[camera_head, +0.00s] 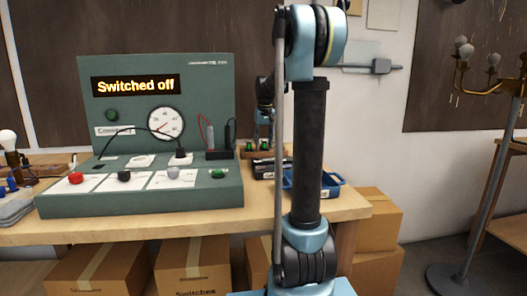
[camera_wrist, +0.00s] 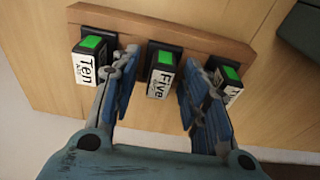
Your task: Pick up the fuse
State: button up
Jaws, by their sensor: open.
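In the wrist view, three fuses stand in a row in a wooden rack (camera_wrist: 190,34). Each has a black body, a green patch and a white label. The left fuse (camera_wrist: 90,60) reads "Ten", the middle fuse (camera_wrist: 160,78) reads "Five", and the label of the right fuse (camera_wrist: 232,80) is partly hidden by a finger. My gripper (camera_wrist: 163,80) is open and empty, with one finger on each side of the middle fuse as seen in this view. I cannot tell how far above it the fingertips are. In the head view, the rack shows small beside my arm.
A green test console (camera_head: 150,190) stands on the wooden bench (camera_head: 290,222), its display reading "Switched off". A blue tray (camera_head: 330,183) lies right of my arm. Cardboard boxes (camera_head: 195,262) stand below the bench. A lamp stand (camera_head: 485,190) is at far right.

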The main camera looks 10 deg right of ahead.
jog(key=c, duration=0.9)
grip_shut()
notch_tip(320, 180, up, 10)
